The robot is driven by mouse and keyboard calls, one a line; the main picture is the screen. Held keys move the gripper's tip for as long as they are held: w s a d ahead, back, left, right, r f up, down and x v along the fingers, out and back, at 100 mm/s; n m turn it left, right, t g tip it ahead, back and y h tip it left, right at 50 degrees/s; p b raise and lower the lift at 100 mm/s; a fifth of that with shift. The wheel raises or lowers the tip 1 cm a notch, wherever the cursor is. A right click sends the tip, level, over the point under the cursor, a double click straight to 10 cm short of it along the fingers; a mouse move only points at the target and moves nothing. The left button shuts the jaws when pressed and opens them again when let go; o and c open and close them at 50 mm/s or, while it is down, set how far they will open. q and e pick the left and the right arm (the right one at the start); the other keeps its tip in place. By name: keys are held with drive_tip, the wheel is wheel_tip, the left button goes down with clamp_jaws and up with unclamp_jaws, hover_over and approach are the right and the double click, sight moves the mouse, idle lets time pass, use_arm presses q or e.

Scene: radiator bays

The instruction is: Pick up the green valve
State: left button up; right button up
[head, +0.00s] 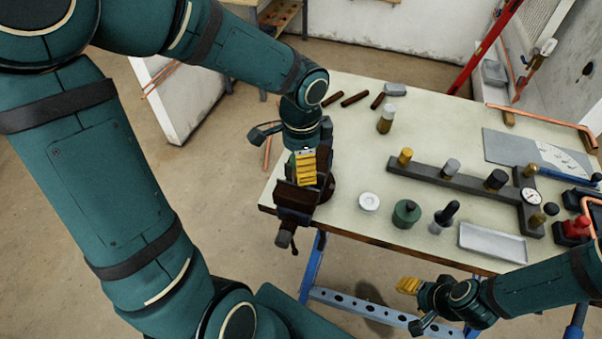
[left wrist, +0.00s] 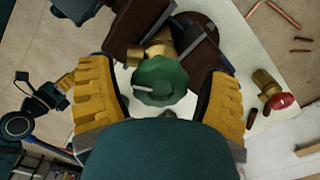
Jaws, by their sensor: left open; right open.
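The green valve shows in the left wrist view as a green round handwheel (left wrist: 160,80) on a brass body (left wrist: 157,48). It is at the dark vise, which also shows in the head view (head: 292,200) at the table's left corner. My left gripper (head: 307,168) is over the vise. Its yellow fingers are open, one on each side of the green handwheel, with gaps visible. In the head view the gripper hides the valve. My right gripper (head: 408,286) is open and empty, low beyond the table's front edge.
A white round part (head: 369,202), a green round container (head: 407,213) and a grey tray (head: 492,242) stand near the front edge. A dark manifold bar (head: 440,179) lies behind them.

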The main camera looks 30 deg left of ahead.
use_arm(q)
drive_tip(key=c, duration=1.3)
drive_tip(key=shift+r, duration=0.2)
drive_tip(key=shift+r+p, duration=1.35)
drive_tip(key=shift+r, duration=0.15)
drive_tip(key=shift+r+p, duration=1.95)
drive_tip(key=shift+r, duration=0.2)
drive_tip(key=shift+f, duration=0.1)
